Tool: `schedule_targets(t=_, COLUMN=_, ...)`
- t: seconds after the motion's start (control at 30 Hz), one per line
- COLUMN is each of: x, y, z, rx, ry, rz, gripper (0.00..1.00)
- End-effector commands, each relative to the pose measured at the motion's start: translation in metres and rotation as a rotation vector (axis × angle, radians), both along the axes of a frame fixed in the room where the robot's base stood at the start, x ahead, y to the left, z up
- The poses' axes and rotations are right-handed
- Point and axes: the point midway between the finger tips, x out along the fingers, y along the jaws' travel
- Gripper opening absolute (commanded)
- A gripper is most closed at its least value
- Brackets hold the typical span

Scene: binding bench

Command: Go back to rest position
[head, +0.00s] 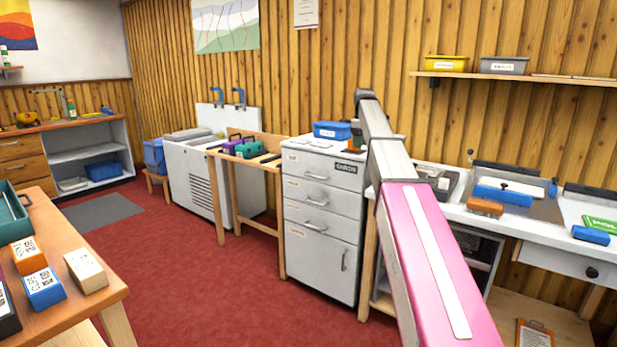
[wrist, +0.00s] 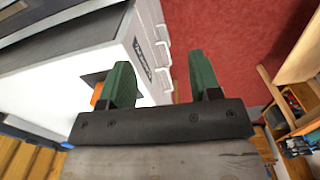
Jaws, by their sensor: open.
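My gripper (wrist: 162,82) shows in the wrist view with its two green fingers spread apart and nothing between them. Red floor and the edge of a white drawer cabinet (wrist: 105,60) lie beyond the fingers. In the head view my pink and grey arm reaches up from the bottom toward the white cabinet (head: 322,220). My gripper's green fingers (head: 357,140) show small above the cabinet's right side, partly hidden by the arm. An orange thing (wrist: 97,94) lies behind the left finger in the wrist view, mostly hidden.
A blue bin (head: 332,130) stands on the cabinet. A white counter (head: 520,222) with blue and orange blocks runs along the right. A wooden table (head: 95,295) with boxes is at the lower left. The red floor (head: 215,285) between is clear.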

Motion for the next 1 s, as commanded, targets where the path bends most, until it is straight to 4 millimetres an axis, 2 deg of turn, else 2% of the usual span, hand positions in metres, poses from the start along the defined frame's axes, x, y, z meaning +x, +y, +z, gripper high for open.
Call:
schedule_targets(t=0.27, x=-0.031, y=0.003, z=-0.071, rx=0.001, ry=0.002, rz=-0.088, gripper=0.57)
schedule_targets(t=0.37, x=-0.048, y=0.005, z=-0.107, rx=0.000, ry=0.003, rz=-0.136, gripper=0.57)
schedule_targets(t=0.5, x=-0.086, y=0.008, z=-0.172, rx=0.000, ry=0.004, rz=-0.230, gripper=0.57)
schedule_targets(t=0.7, x=-0.147, y=0.012, z=-0.259, rx=0.000, ry=0.002, rz=-0.376, gripper=0.57)
schedule_targets(t=0.87, x=-0.201, y=0.015, z=-0.318, rx=0.001, ry=0.002, rz=-0.492, gripper=0.57)
schedule_targets(t=1.0, x=-0.253, y=0.018, z=-0.364, rx=0.001, ry=0.001, rz=-0.593, gripper=0.57)
